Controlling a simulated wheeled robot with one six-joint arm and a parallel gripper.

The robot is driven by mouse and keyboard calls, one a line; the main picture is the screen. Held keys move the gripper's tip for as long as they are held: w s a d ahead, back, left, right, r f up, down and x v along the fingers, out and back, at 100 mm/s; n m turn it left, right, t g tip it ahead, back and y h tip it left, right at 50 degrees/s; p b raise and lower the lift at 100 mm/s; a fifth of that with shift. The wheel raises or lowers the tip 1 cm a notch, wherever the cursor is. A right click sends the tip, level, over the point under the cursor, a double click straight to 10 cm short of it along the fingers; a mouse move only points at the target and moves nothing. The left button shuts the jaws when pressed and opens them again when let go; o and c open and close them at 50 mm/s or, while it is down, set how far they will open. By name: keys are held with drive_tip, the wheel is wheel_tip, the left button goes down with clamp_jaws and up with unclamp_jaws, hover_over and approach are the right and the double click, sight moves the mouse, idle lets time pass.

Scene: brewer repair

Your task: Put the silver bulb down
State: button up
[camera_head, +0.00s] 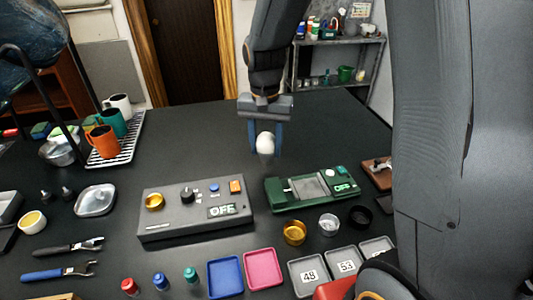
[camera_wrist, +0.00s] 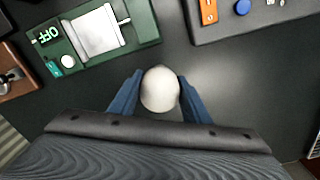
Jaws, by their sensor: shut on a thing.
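The silver bulb (camera_head: 265,143) has a pale rounded top in the head view and is held between the two blue fingers of my gripper (camera_head: 265,138). In the wrist view the bulb (camera_wrist: 160,89) shows as a pale round dome between the fingertips of my gripper (camera_wrist: 158,93), above the black table. My gripper is shut on the bulb, behind the gap between the grey device and the green device. The bulb's lower end is blurred, and I cannot tell how high it is above the table.
A grey device (camera_head: 190,208) reading OFF and a green device (camera_head: 318,188) reading OFF stand in front of the bulb. Gold and silver rings, a black ring, coloured trays and numbered trays lie nearer. A mug rack (camera_head: 125,140) stands left. The black table (camera_head: 190,140) is clear behind.

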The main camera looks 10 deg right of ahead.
sight(266, 156)
drive_tip(key=shift+f+p, duration=0.4)
drive_tip(key=shift+f, duration=1.4)
drive_tip(key=shift+f, duration=0.1)
drive_tip(key=o, duration=1.1)
wheel_tip(266, 156, up, 12)
drive_tip(key=b, duration=0.3)
drive_tip(key=s+d+f+n, duration=0.1)
drive_tip(key=s+f, duration=0.2)
drive_tip(key=s, duration=0.1)
drive_tip(key=s+d+f+n+t, duration=0.1)
drive_tip(key=s+d+f+n, duration=0.1)
drive_tip(key=s, duration=0.3)
drive_tip(key=s+d+f+n, duration=0.2)
drive_tip(key=s+f, duration=0.2)
drive_tip(key=f, duration=0.1)
drive_tip(key=shift+s+t, duration=0.25)
drive_tip(key=shift+t, duration=0.05)
